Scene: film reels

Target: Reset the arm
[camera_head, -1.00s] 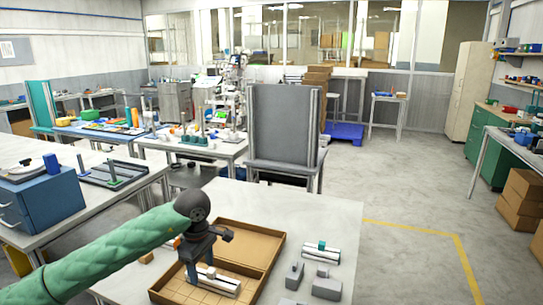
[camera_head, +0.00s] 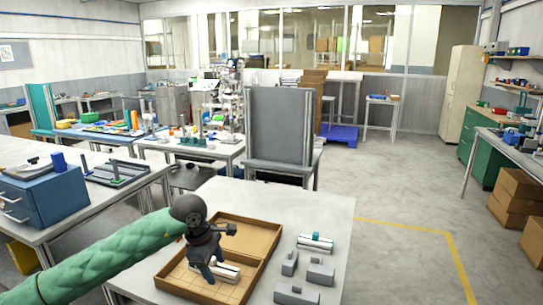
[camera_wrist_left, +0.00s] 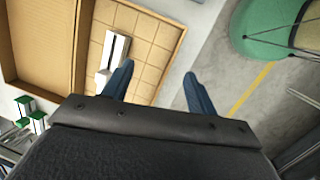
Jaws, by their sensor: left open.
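My left arm comes in from the left in the head view. My left gripper (camera_head: 208,272) points down above the open cardboard box (camera_head: 250,237) on the near table. In the left wrist view, the two blue fingers of my gripper (camera_wrist_left: 158,74) are spread apart with nothing between them. A white and grey part (camera_head: 229,272) lies in the box's gridded half, beside the gripper. It also shows in the left wrist view (camera_wrist_left: 114,52), just beyond the left fingertip. The gripper covers some of the gridded half. My right gripper is not in view.
Several grey blocks (camera_head: 320,274) and a rail with a green piece (camera_head: 315,243) stand right of the box on the near table (camera_head: 332,212). A blue drawer unit (camera_head: 45,198) sits on the left table. Open floor lies to the right, with a yellow line (camera_head: 410,228).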

